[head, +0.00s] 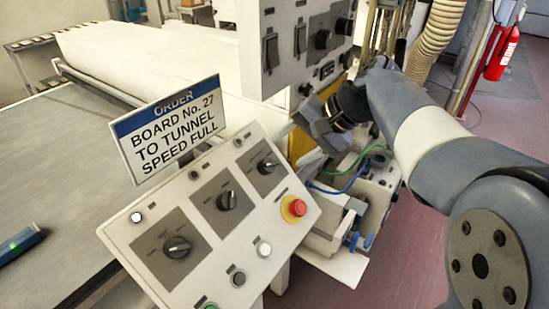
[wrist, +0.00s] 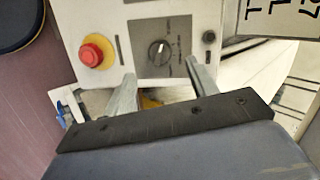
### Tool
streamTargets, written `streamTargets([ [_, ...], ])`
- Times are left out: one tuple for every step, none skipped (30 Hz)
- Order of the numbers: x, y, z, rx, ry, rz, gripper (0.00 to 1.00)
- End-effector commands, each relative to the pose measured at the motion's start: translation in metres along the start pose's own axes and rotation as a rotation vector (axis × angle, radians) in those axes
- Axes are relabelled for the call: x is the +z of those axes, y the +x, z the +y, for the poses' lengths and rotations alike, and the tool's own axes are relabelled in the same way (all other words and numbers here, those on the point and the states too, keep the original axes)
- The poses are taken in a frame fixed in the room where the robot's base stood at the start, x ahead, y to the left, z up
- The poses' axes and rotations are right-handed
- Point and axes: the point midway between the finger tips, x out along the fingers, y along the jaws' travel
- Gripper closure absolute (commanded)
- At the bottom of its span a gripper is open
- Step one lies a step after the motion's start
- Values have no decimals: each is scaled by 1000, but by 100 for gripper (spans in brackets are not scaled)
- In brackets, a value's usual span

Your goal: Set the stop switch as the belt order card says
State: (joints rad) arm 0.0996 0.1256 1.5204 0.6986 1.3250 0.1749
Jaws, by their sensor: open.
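The order card (head: 170,128) stands above the sloped control panel (head: 125,232) and reads "ORDER, BOARD No. 27 TO TUNNEL, SPEED FULL". The panel has a left rotary knob (head: 177,247), a middle knob (head: 228,200) and a right knob (head: 268,163); their labels are too small to read, so I cannot tell which is the stop switch. A red mushroom button (head: 299,208) sits on a yellow collar at the right. My gripper (head: 305,140) is open and empty beyond the panel's upper right. In the wrist view its fingers point at a dark knob (wrist: 158,50), apart from it.
A tall switch cabinet (head: 285,75) stands behind my gripper. A grey belt (head: 55,165) runs at the left, with a blue board (head: 20,243) at its edge. Hoses and a small machine (head: 345,222) crowd the panel's right side. The pink floor (head: 415,265) is clear at the right.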

Motion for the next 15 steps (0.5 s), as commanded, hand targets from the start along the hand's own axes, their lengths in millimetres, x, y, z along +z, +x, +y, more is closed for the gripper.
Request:
streamTargets([
  [1,12,0,1,0,-6,45],
  [1,18,0,1,0,-6,45],
  [1,25,0,2,0,-6,45],
  [1,31,0,2,0,-6,45],
  [1,37,0,2,1,-6,45],
  [1,44,0,1,1,-5,45],
  [1,48,0,2,0,-5,45],
  [1,53,0,2,0,-4,45],
  [1,58,0,2,1,-4,45],
  [0,62,0,2,1,-3,45],
  [1,65,0,2,0,-3,45],
  [0,68,0,2,0,-2,45],
  [0,71,0,2,0,-1,45],
  [0,72,0,2,0,-1,45],
  [0,74,0,2,0,-1,45],
])
